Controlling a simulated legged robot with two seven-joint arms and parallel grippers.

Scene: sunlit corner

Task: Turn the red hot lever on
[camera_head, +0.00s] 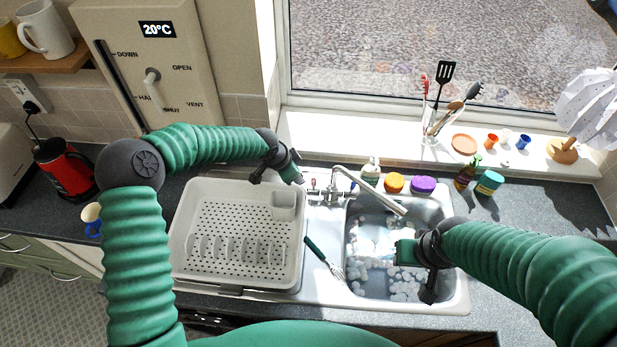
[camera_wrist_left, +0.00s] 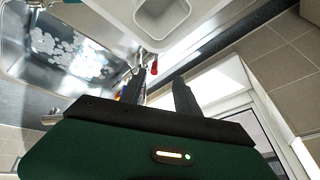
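The red hot lever (camera_head: 313,183) is on the left side of the silver tap (camera_head: 368,190), behind the sink. It also shows as a small red piece in the left wrist view (camera_wrist_left: 154,67), near the tips of my left gripper. My left gripper (camera_head: 299,179) is just left of the tap. In the left wrist view its two dark fingers (camera_wrist_left: 160,76) stand apart with nothing held between them. I cannot tell whether a finger touches the lever. My right gripper (camera_head: 412,268) hangs over the sink; its fingers are not clear.
A pale dish rack (camera_head: 237,273) stands left of the sink (camera_head: 455,297), which holds foamy water. A green-handled brush (camera_head: 322,256) lies between them. Orange (camera_head: 393,182) and purple (camera_head: 423,185) items and bottles line the back right. A utensil pot (camera_head: 430,130) stands on the sill.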

